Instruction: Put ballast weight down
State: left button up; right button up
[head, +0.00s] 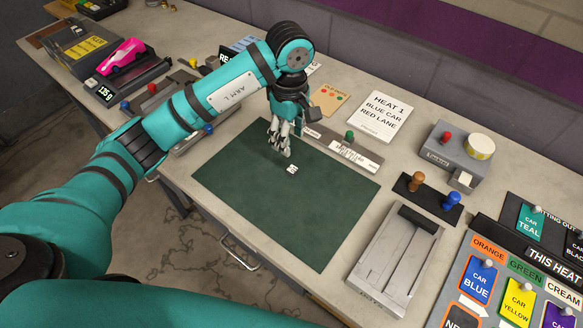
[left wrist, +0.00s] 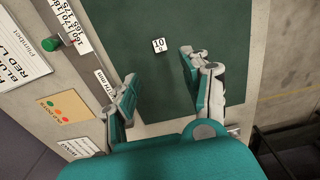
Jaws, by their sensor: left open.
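The ballast weight (head: 292,169) is a small pale block resting on the dark green mat (head: 255,205) in the head view. In the left wrist view the weight (left wrist: 159,45) shows the marking "10" and lies on the green mat (left wrist: 165,75), beyond the fingertips. My left gripper (head: 286,152) is just above the mat beside the weight. My right gripper is not in view.
A ruler gauge (head: 350,155) with a green knob borders the mat. A heat card (head: 380,117) lies behind it. A grey track block (head: 395,262) and two pegs stand at the right. A pink car (head: 121,57) sits on a scale at the far left. The mat's front is clear.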

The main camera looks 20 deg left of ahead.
pick_arm(q)
jog(key=p, duration=0.1)
send_over(290, 167)
notch_tip(290, 167, down, 4)
jog(key=shift+d+f, duration=0.1)
jog(key=shift+f, duration=0.6)
notch_tip(290, 167, down, 5)
jog(key=shift+r+p, duration=0.1)
jog(key=shift+p, duration=1.1)
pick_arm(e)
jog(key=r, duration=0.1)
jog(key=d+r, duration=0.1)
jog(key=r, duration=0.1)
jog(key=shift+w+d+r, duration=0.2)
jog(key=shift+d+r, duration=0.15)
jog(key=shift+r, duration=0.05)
pick_arm(q)
jog(key=shift+c, duration=0.3)
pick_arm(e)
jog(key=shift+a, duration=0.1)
pick_arm(q)
jog(key=c, duration=0.8)
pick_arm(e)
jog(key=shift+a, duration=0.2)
